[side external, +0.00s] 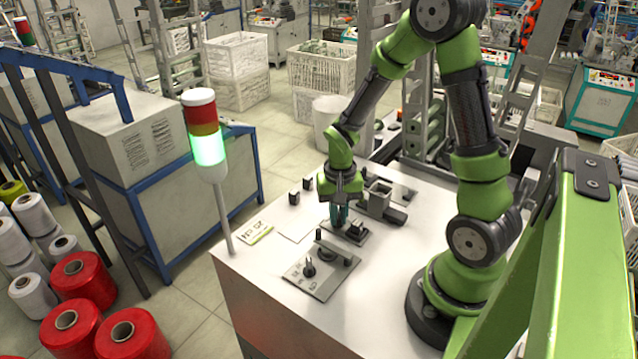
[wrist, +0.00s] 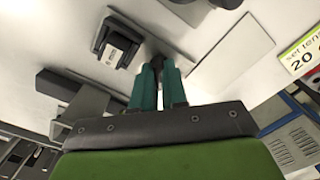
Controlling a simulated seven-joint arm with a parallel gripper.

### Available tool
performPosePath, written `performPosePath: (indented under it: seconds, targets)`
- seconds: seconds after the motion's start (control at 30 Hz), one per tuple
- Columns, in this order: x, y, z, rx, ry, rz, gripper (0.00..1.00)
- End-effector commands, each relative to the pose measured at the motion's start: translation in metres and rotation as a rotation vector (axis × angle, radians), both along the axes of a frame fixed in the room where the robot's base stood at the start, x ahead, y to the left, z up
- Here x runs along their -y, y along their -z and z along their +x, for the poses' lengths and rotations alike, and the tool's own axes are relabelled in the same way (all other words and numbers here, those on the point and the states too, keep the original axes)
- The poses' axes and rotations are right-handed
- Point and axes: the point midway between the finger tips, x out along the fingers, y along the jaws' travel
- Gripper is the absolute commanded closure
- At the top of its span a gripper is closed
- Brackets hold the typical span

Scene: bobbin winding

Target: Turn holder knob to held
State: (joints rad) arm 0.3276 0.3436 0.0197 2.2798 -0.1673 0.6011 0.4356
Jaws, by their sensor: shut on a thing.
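My gripper (side external: 341,214) points down at the far end of a small grey plate on the white table. In the wrist view its two teal fingers (wrist: 158,88) are closed around a small dark knob (wrist: 157,63), which looks like the holder knob. The fingers hide most of the knob, so its turned position cannot be told. A black block with a pale label (wrist: 118,45) stands beside it; it also shows in the side view (side external: 356,230).
A second plate (side external: 318,285) with black knobs and a post lies nearer the front. A grey clamp-like fixture (side external: 380,201) stands behind my gripper. A signal tower (side external: 205,135) glows green at the table's left edge. A "20 cN" card (side external: 256,233) lies flat.

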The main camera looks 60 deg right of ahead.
Motion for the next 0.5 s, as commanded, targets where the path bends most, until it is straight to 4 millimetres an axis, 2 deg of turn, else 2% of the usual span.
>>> performPosePath:
  seconds: [0.5]
  targets:
    - [0.0008, -0.0013, -0.0001, 0.001, -0.478, -0.001, 1.00]
